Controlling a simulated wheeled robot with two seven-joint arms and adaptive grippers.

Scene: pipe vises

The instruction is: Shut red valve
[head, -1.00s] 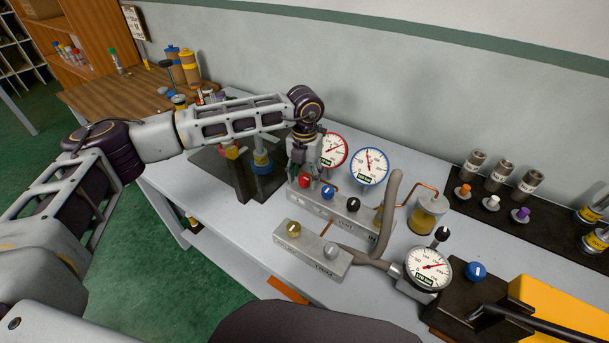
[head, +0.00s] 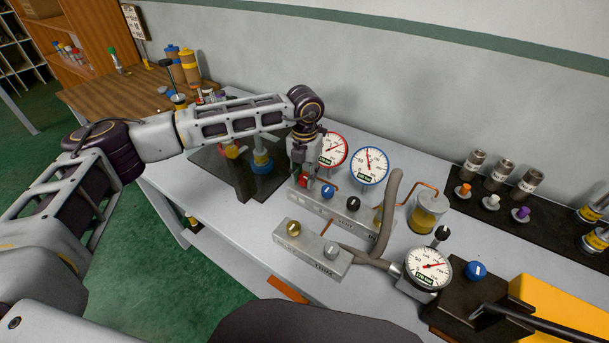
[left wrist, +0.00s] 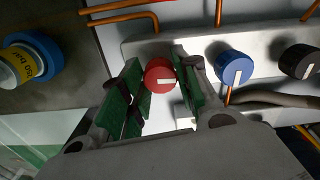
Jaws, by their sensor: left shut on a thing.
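The red valve knob (left wrist: 160,74) sits on the grey manifold block (head: 345,210), left of a blue knob (head: 328,192) and a black knob (head: 353,204). In the left wrist view it lies between the green-padded fingers of my left gripper (left wrist: 158,90), its white mark pointing roughly sideways. My left gripper (head: 304,172) points down over the knob in the head view and is shut on it, hiding most of it. The red-rimmed gauge (head: 332,149) stands just behind, partly covered by the gripper. My right gripper is not in view.
A blue-rimmed gauge (head: 371,166) stands right of my left gripper. A lower block (head: 312,251) with a yellow and a grey knob lies in front. A grey hose (head: 390,210) and an amber container (head: 427,213) stand to the right.

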